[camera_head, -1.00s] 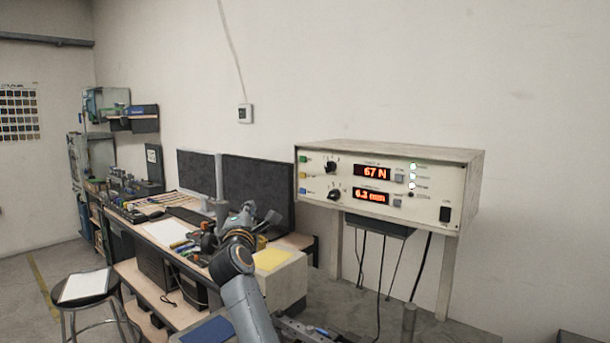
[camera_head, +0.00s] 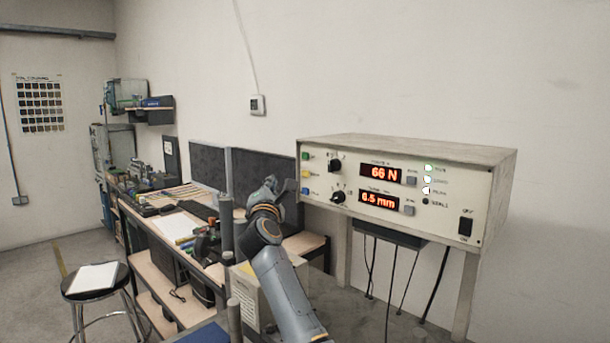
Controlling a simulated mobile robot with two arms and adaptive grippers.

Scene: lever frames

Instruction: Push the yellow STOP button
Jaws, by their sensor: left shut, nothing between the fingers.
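The control box (camera_head: 400,155) has a cream front panel with a column of small buttons at its left edge. The yellow button (camera_head: 305,174) sits between a green button (camera_head: 305,156) above and a blue button (camera_head: 306,191) below. My left gripper (camera_head: 287,185) is shut and empty. Its tips show just left of the panel's left edge, slightly below the yellow button's height. I cannot tell whether they touch the panel; the yellow button is not covered. My right gripper is not in view.
Two dark knobs (camera_head: 337,197) and red displays (camera_head: 380,174) reading 66 N and 6.5 mm are on the panel. Cables (camera_head: 398,278) hang below the box. Dark monitors (camera_head: 208,166) and a cluttered workbench (camera_head: 187,222) stand behind and left of my arm. A stool (camera_head: 95,282) stands at lower left.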

